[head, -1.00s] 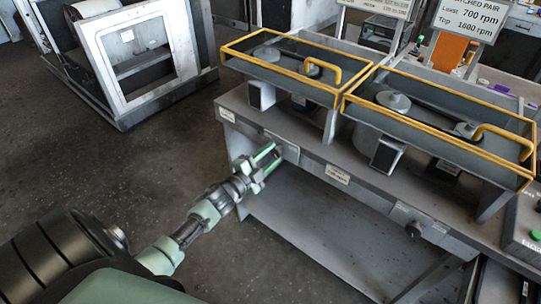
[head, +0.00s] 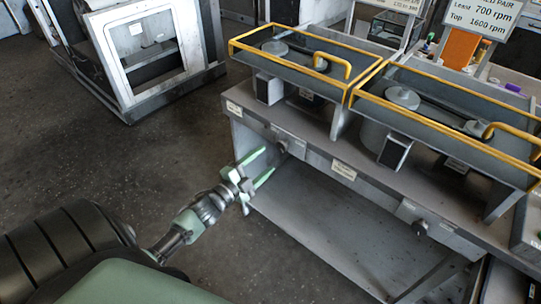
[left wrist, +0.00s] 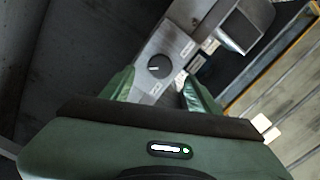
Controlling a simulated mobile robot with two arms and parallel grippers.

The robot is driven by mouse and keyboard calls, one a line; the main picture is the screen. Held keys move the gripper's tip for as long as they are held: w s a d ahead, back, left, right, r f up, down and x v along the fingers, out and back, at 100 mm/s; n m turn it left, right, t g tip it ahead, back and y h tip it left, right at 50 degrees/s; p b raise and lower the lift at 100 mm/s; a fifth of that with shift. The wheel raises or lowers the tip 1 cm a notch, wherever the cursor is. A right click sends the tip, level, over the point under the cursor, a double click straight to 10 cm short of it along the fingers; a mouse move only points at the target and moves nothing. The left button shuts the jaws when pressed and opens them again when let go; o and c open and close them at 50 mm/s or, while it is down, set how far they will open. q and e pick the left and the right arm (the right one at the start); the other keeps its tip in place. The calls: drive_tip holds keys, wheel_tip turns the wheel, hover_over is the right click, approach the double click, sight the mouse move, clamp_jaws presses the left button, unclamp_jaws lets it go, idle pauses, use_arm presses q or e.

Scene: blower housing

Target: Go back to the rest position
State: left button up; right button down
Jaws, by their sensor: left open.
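My left gripper (head: 258,168) is open and empty in the head view, at the left front of the grey bench. Its green fingers are spread apart. A dark round knob (head: 283,146) on the bench's front panel is just beyond the fingertips, apart from them as far as I can tell. In the left wrist view the two fingers (left wrist: 153,88) stand either side of a dark knob (left wrist: 160,66) on a grey plate with small labels. My right gripper is not in view.
Two yellow-railed guards (head: 290,60) (head: 450,105) cover belts and pulleys on the bench. A second knob (head: 420,227) is on the bench front at right. A white-framed machine (head: 150,50) stands at back left. The dark floor (head: 120,170) between is clear.

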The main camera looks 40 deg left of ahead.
use_arm(q)
drive_tip(key=shift+s, duration=0.45)
